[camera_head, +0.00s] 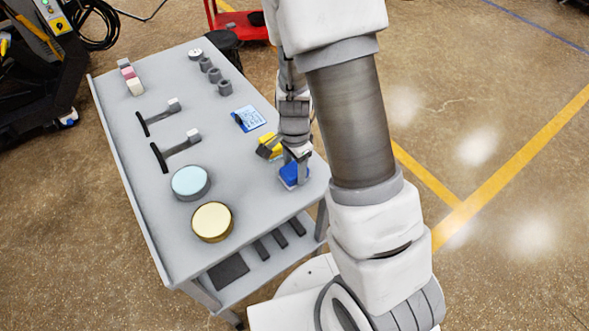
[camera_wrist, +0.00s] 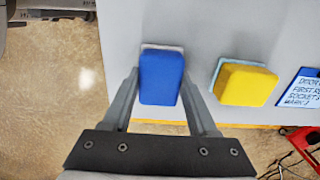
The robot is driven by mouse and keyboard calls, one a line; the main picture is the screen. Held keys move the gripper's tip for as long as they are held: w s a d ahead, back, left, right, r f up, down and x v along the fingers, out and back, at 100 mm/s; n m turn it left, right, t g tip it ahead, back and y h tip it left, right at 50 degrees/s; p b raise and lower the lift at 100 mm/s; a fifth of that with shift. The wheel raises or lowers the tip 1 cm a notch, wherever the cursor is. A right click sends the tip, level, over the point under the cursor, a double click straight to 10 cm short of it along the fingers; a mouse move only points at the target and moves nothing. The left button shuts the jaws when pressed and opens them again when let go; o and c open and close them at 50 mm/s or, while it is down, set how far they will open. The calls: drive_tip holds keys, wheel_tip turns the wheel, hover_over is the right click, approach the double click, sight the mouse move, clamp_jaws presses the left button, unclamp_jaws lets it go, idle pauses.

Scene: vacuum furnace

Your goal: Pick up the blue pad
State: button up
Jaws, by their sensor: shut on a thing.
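The blue pad (camera_head: 289,174) is at the right edge of the grey cart top in the head view. In the wrist view the blue pad (camera_wrist: 161,78) sits between the two fingers of my gripper (camera_wrist: 161,84), with a pale layer showing under its far edge. My gripper (camera_head: 298,158) is shut on the pad's sides. I cannot tell whether the pad still touches the cart top. A yellow pad (camera_wrist: 246,84) lies beside it, to the right in the wrist view, apart from the fingers; it also shows in the head view (camera_head: 268,149).
The cart top (camera_head: 140,215) also holds a blue-and-white card (camera_head: 249,118), a light blue round tin (camera_head: 190,181), a cream round tin (camera_head: 211,221), two black-handled tools (camera_head: 176,150) and several grey sockets (camera_head: 214,75). My arm covers part of the cart's right side.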

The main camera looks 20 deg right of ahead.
drive_tip(key=r, duration=0.4)
drive_tip(key=shift+s+d+r+p, duration=0.2)
drive_tip(key=shift+d+r+p, duration=0.05)
drive_tip(key=shift+d+p, duration=0.1)
drive_tip(key=s+d+r, duration=0.6)
drive_tip(key=d, duration=0.2)
drive_tip(key=shift+s+d+r, duration=0.15)
drive_tip(key=shift+s+d, duration=0.05)
drive_tip(key=shift+d, duration=0.2)
drive_tip(key=o, duration=0.8)
drive_tip(key=shift+c, duration=0.2)
drive_tip(key=c, duration=0.6)
drive_tip(key=shift+o, duration=0.2)
